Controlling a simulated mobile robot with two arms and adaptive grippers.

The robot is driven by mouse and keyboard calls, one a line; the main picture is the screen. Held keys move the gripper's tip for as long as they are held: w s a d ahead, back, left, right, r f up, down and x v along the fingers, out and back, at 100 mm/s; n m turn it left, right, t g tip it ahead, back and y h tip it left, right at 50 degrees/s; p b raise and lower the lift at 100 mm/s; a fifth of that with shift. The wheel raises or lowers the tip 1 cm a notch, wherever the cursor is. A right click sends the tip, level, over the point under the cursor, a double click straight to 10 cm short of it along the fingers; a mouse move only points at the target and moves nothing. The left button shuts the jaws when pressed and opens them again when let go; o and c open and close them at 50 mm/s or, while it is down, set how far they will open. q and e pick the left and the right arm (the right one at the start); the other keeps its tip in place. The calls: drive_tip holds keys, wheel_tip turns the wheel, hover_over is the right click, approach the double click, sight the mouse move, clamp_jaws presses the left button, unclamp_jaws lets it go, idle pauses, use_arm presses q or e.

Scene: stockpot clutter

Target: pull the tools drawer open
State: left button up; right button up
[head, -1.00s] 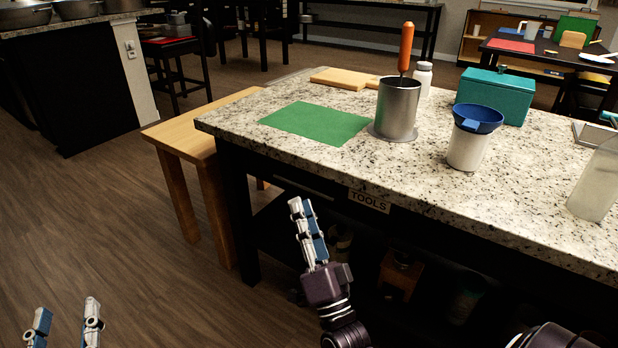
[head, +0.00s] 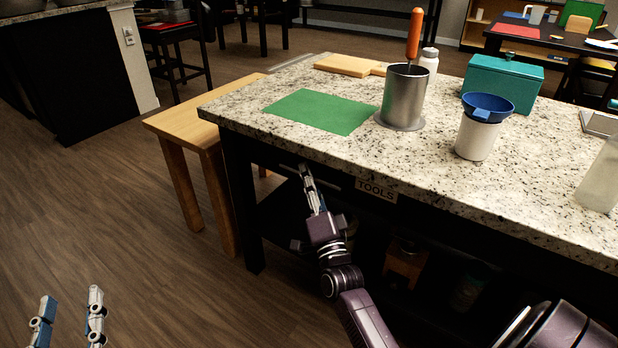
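The tools drawer (head: 412,208) is set in the black front under the granite countertop, with a "TOOLS" label (head: 376,190). The drawer looks shut. My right gripper (head: 305,170) is at the drawer front, left of the label and just under the counter's edge. Its fingers line up in this view, so their gap and any contact with the drawer cannot be told. No handle can be made out in the dark there. My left gripper (head: 68,300) is at the lower left over the floor, with its fingers apart and empty.
On the granite counter (head: 300,148) are a green mat (head: 320,110), a metal pot (head: 404,98) with an orange-handled tool, a white cup (head: 474,138) with a blue funnel, and a teal box (head: 505,80). A wooden bench (head: 190,122) stands left. Floor further left is clear.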

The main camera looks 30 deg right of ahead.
drive_tip(key=shift+w, duration=0.1)
clamp_jaws()
idle(0.5)
